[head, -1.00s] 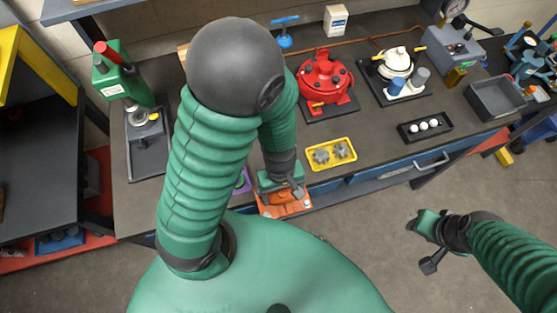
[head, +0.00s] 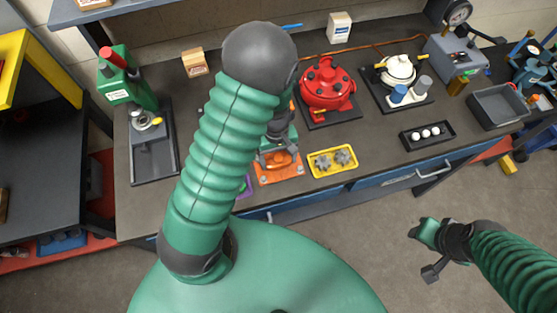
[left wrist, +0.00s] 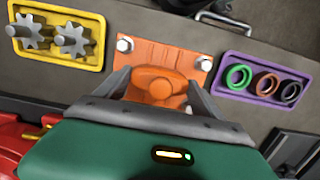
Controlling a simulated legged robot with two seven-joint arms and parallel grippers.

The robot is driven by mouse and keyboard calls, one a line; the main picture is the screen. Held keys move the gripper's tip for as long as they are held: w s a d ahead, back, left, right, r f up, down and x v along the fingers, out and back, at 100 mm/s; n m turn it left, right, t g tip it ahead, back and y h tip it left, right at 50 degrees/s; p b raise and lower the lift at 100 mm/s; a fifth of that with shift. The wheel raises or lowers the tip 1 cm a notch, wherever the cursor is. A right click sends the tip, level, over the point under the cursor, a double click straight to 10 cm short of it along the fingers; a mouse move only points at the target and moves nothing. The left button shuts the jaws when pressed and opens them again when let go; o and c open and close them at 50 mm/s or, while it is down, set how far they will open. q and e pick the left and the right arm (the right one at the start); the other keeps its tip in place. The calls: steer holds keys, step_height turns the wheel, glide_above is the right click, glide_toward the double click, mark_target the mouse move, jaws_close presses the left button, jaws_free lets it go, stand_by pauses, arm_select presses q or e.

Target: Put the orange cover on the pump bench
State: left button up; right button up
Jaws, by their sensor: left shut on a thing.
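The orange cover (head: 289,176) is a flat plate with a raised rounded middle. It is over the front part of the dark pump bench (head: 376,143), left of a yellow tray. My left gripper (head: 277,157) is shut on it. In the left wrist view the cover (left wrist: 160,55) shows between the two fingers of that gripper (left wrist: 155,85), with silvery bolt heads at its corners. I cannot tell whether the cover touches the bench top. My right gripper (head: 428,250) is over the floor, away from the bench; its opening is unclear.
The yellow tray (head: 314,170) holds two gears; a purple tray (left wrist: 225,92) of rings lies on the cover's other side. Behind stand a red pump (head: 326,85) and a white pump (head: 398,68). A green press (head: 125,80) stands left. Bare bench lies right of the yellow tray.

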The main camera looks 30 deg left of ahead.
arm_select(q)
step_height(320, 180, down, 2)
steer(key=shift+f, duration=0.1)
steer(key=o, duration=1.6)
steer(key=shift+s+f, duration=0.1)
steer(key=o, duration=0.5)
steer(key=shift+a, duration=0.1)
steer(key=shift+r, duration=0.55)
steer(key=r, duration=1)
steer(key=shift+w+a+r, duration=0.3)
steer(key=shift+w+a, duration=0.1)
steer(key=s+d+r+m+t+y, duration=0.1)
steer(key=s+d+r+m+t, duration=0.3)
steer(key=m, duration=0.6)
steer(key=shift+g, duration=0.3)
steer(key=f+b, duration=0.3)
steer(key=d+f+b, duration=0.1)
steer(key=shift+s+f, duration=0.2)
steer(key=shift+s, duration=0.1)
